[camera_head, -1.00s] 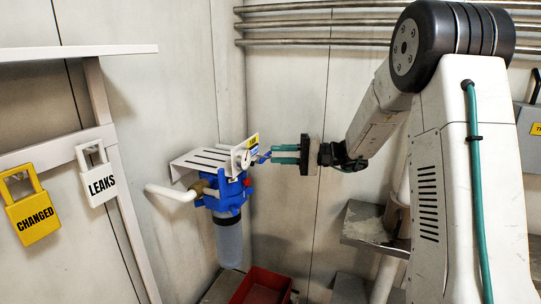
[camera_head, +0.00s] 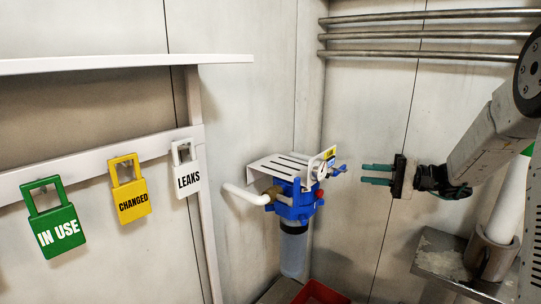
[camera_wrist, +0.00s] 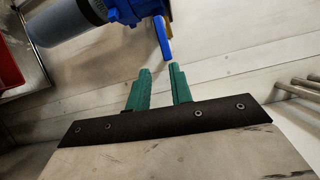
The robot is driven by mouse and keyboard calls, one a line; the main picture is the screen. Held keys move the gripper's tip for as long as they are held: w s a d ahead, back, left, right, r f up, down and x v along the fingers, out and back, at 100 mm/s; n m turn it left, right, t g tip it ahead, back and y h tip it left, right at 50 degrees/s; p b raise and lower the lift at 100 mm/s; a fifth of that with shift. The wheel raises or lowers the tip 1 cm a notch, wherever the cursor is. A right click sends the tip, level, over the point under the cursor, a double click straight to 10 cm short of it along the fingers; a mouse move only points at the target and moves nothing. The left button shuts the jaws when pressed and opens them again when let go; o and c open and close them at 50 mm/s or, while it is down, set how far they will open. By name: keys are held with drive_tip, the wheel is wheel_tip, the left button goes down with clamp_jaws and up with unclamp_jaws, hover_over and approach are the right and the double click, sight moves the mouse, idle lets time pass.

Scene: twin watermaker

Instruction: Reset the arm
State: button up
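My gripper (camera_head: 377,174) is at the right in the head view, with its two green fingers pointing left toward the blue filter unit (camera_head: 296,203). The fingers are apart with nothing between them; they also show in the wrist view (camera_wrist: 159,80). A blue lever (camera_head: 339,170) on the filter unit is just left of the fingertips, with a small gap. In the wrist view the blue lever (camera_wrist: 161,40) lies beyond the fingertips. My arm stretches in from the right edge.
A white bracket (camera_head: 288,165) sits over the filter, with a clear bowl (camera_head: 293,252) below. Green, yellow and white tags (camera_head: 54,227) hang from a rail at left. Metal pipes (camera_head: 430,35) run along the back wall. A metal ledge (camera_head: 440,260) is below my arm.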

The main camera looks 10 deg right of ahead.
drive_tip(key=s+a+f+g+h, duration=0.2)
drive_tip(key=s+a+g+h, duration=0.15)
drive_tip(key=s, duration=0.55)
drive_tip(key=s+a+f+g+h, duration=0.3)
drive_tip(key=s+g, duration=0.1)
drive_tip(key=s, duration=0.4)
drive_tip(key=s+r+n+t+h, duration=0.1)
drive_tip(key=s+r+n+h, duration=0.1)
drive_tip(key=s+h, duration=0.3)
drive_tip(key=s+a+r+n+t+h, duration=0.1)
drive_tip(key=s+h, duration=0.4)
drive_tip(key=s, duration=0.9)
drive_tip(key=shift+s+r+n, duration=0.25)
drive_tip(key=shift+r+n, duration=0.4)
drive_tip(key=shift+n, duration=0.55)
